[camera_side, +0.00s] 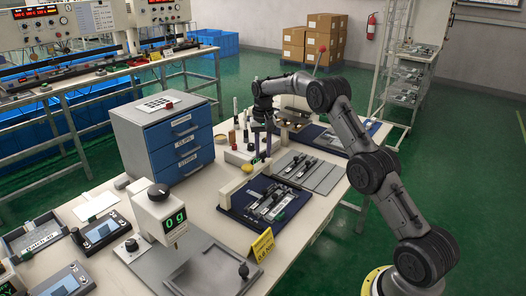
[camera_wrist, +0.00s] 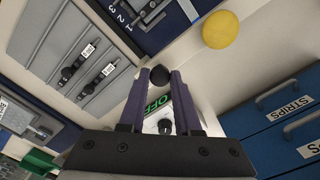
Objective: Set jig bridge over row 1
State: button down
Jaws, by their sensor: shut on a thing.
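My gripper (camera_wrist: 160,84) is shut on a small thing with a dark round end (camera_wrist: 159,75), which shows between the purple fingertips. The fingers hide most of it, and I cannot tell what it belongs to. In the side view my gripper (camera_side: 262,153) points down behind the dark blue jig tray (camera_side: 232,211), apart from it. The tray carries grey slotted strips in rows. In the wrist view a blue edge with the numbers 1, 2 and 3 (camera_wrist: 128,12) shows at the top. I cannot make out the jig bridge for certain.
A blue drawer cabinet (camera_side: 180,146) stands left of my gripper. Grey plates (camera_side: 322,178) lie to its right. A unit with a green OFF display (camera_wrist: 157,104) shows between the fingers, and a yellow round thing (camera_wrist: 220,29) lies near.

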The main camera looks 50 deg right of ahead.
dwell(0.4)
jog(key=s, duration=0.7)
jog(key=c, duration=0.6)
grip_release()
notch_tip(320, 180, up, 14)
jog(key=shift+f, duration=0.1)
dwell(0.4)
